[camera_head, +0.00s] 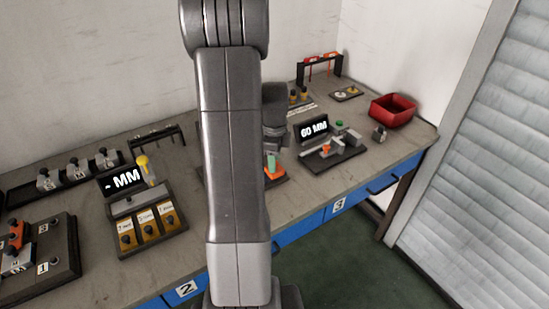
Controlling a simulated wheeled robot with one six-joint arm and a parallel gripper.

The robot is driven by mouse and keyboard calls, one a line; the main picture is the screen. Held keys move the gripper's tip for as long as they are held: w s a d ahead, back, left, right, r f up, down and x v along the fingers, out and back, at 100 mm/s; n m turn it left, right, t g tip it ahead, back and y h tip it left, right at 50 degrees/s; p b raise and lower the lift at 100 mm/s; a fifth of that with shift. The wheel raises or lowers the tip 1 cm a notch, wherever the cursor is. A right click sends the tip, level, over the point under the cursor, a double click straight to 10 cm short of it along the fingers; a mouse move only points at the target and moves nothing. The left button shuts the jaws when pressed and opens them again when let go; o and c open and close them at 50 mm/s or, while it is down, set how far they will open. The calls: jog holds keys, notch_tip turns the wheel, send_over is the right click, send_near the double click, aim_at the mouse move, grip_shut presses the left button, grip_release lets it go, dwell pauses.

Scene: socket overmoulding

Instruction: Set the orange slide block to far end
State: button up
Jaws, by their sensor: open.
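An orange block (16,236) sits on a dark fixture plate (66,262) at the far left, beside a grey block and small number labels. A small orange piece (326,150) is on the dark 60 MM fixture (345,155) right of centre. Another orange part (282,174) with a green piece shows beside my arm, mostly hidden by it. I cannot tell for certain which is the slide block. My arm stands upright across the middle, with a dark wrist part behind it. My gripper's fingertips are hidden.
A display box (124,181) with a yellow-topped handle stands left of my arm. A red bin (393,110) is at the back right, a black rack (319,69) at the back. Blue drawers (300,236) run along the front. Bare bench shows near the front edge.

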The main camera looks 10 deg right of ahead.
grip_shut()
jog(key=s+a, duration=0.1)
jog(key=a, duration=0.3)
jog(key=s+a+b, duration=0.1)
jog(key=s+a, duration=0.1)
jog(key=a, duration=0.3)
jog(key=s+a, duration=0.2)
jog(key=a, duration=0.3)
jog(key=shift+a, duration=0.15)
grip_release()
jog(key=shift+s+a, duration=0.15)
jog(key=shift+a, duration=0.05)
jog(key=shift+r, duration=0.35)
notch_tip(320, 180, up, 13)
